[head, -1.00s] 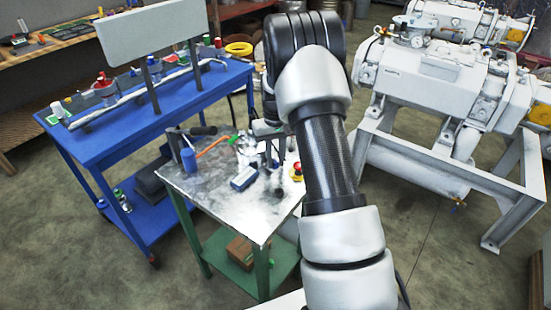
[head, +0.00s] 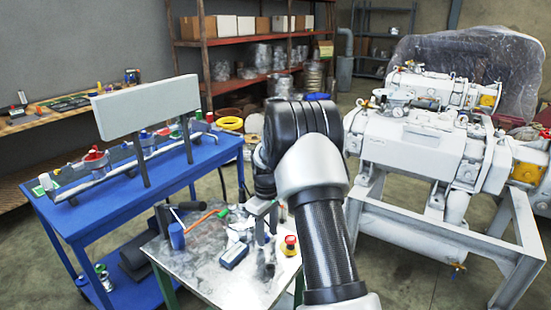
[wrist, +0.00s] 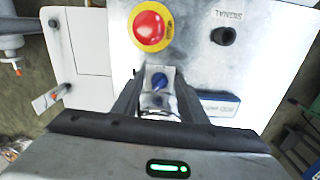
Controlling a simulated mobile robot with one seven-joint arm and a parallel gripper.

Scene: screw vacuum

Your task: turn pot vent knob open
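A small blue knob (wrist: 158,83) on a pale metal block shows in the wrist view, between the fingers of my gripper (wrist: 157,93). No label on it is readable, so I cannot tell for sure that it is the pot vent knob. The two dark fingers stand apart, one on each side of the knob and block, with gaps visible; I see no grip on it. A black knob (wrist: 223,36) marked SIGNAL is at upper right. In the head view my gripper (head: 266,228) points down over the metal-topped table (head: 205,272); the blue knob cannot be made out there.
A red mushroom button on a yellow base (wrist: 150,25) is just beyond the fingertips; it also shows in the head view (head: 290,244). A blue-and-white box (head: 234,255) lies left of the gripper. A blue bench (head: 120,200) and white machine (head: 420,145) flank the table.

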